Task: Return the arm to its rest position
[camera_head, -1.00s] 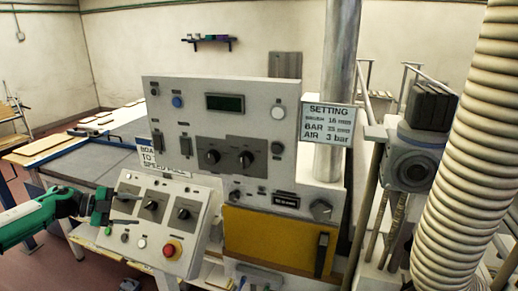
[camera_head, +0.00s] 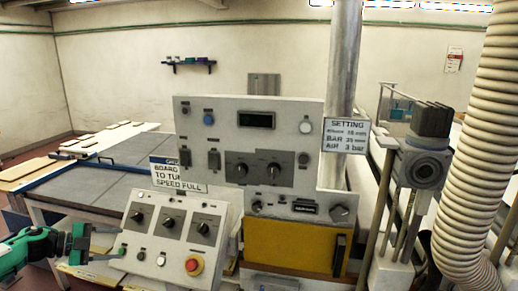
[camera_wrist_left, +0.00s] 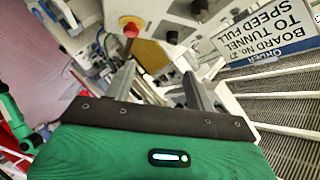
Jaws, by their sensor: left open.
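My left gripper (camera_head: 104,243) comes in from the lower left of the head view on a green arm. It is open and empty, beside the left edge of the sloped control box (camera_head: 150,239). That box carries dark rotary knobs, small buttons and a red emergency stop button (camera_head: 194,265). In the left wrist view the two grey fingers (camera_wrist_left: 158,84) stand apart with nothing held between them. The red button (camera_wrist_left: 131,30) shows past the fingertips there. I cannot tell whether a finger touches the box. My right gripper is out of view.
A taller panel (camera_head: 225,120) with a display and knobs stands behind the box, above a yellow door (camera_head: 290,248). A sign (camera_head: 179,175) hangs between the two. A ribbed hose (camera_head: 480,150) and a motor unit (camera_head: 425,160) are on the right. A grey table (camera_head: 85,180) lies at the left.

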